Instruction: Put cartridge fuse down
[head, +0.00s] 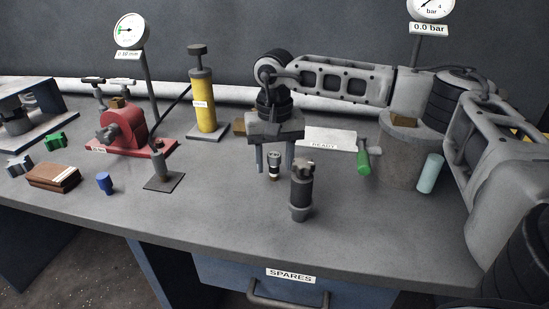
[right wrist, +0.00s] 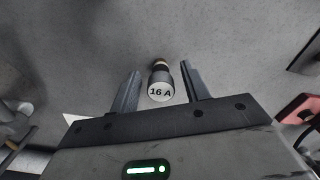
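The cartridge fuse (head: 274,166) is a small light-and-dark cylinder that appears to stand upright on the grey bench. In the right wrist view its pale end, marked "16 A" (right wrist: 160,91), faces the camera. My right gripper (head: 274,163) points down over it with one finger on each side. The right wrist view shows gaps between the fuse and both fingers (right wrist: 160,84), so the gripper is open and not holding it. My left gripper is not in view.
A dark grey cylinder (head: 301,190) stands close in front, right of the fuse. A small post on a plate (head: 162,172) and a blue piece (head: 105,183) are to the left. A green-handled tool (head: 363,160) and pale green cylinder (head: 430,173) are right. The bench's front middle is clear.

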